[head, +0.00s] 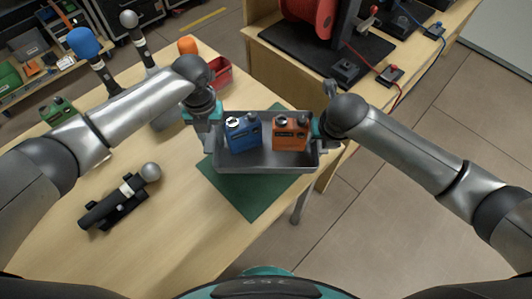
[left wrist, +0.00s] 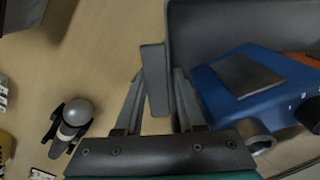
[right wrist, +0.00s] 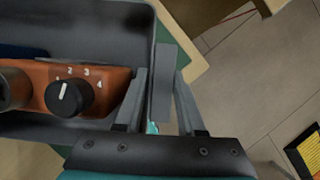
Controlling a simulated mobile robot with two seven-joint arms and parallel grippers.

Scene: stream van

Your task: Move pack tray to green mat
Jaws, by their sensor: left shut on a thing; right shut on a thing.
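The grey pack tray (head: 262,168) holds a blue pack (head: 242,134) and an orange pack (head: 290,134), both upright. It is over the green mat (head: 250,198), which shows in front of it and a little behind it. I cannot tell whether the tray touches the mat. My left gripper (head: 209,143) is shut on the tray's left end tab, which shows between the fingers in the left wrist view (left wrist: 155,85). My right gripper (head: 321,143) is shut on the right end tab, seen in the right wrist view (right wrist: 163,85).
A microphone (head: 120,200) lies on a black holder at the table's left front. A red bin (head: 218,74) stands behind the tray, and upright microphones (head: 90,55) stand at the back left. A second table with a red cable reel (head: 308,12) is at the back right.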

